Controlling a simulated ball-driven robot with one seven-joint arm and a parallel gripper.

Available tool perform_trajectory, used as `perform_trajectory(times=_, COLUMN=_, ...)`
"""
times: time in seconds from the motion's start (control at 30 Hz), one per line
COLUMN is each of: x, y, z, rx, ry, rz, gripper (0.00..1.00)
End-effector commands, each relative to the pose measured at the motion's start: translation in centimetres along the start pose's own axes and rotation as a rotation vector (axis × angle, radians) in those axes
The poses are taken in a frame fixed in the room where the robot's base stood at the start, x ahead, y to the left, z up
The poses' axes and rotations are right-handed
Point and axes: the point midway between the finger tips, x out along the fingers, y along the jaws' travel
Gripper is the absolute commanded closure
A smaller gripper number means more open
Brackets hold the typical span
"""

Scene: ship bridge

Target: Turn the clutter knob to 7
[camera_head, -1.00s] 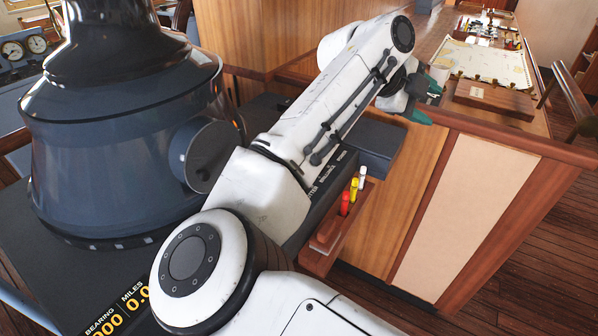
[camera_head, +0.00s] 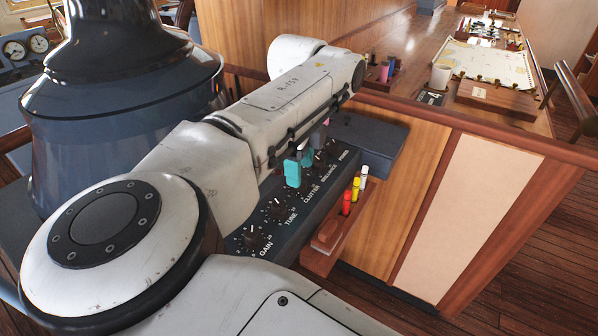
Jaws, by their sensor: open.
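The clutter knob's label (camera_head: 311,195) shows on the dark, sloped control panel (camera_head: 262,213). The knob itself is mostly hidden behind my gripper's near finger. My gripper (camera_head: 300,168), with teal fingers, is open and points down over the panel at the clutter knob's place. I cannot tell whether the fingers touch the knob, and its pointer and number are not readable. The tune knob (camera_head: 277,208) and gain knob (camera_head: 252,238) are in plain view nearer me. The brilliance knob (camera_head: 322,159) is just beyond the gripper.
A wooden holder with red, yellow and white markers (camera_head: 355,190) hangs at the panel's right side. The large dark radar hood (camera_head: 120,110) stands at left.

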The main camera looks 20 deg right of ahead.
Motion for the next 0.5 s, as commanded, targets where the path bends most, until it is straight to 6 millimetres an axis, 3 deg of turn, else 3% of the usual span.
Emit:
perform_trajectory(times=0.2, x=2.5, y=0.0, z=-0.1, rx=0.000, ry=0.002, rz=-0.001, gripper=0.43)
perform_trajectory(times=0.5, x=3.3, y=0.0, z=0.0, rx=0.001, ry=0.001, rz=-0.001, gripper=0.43)
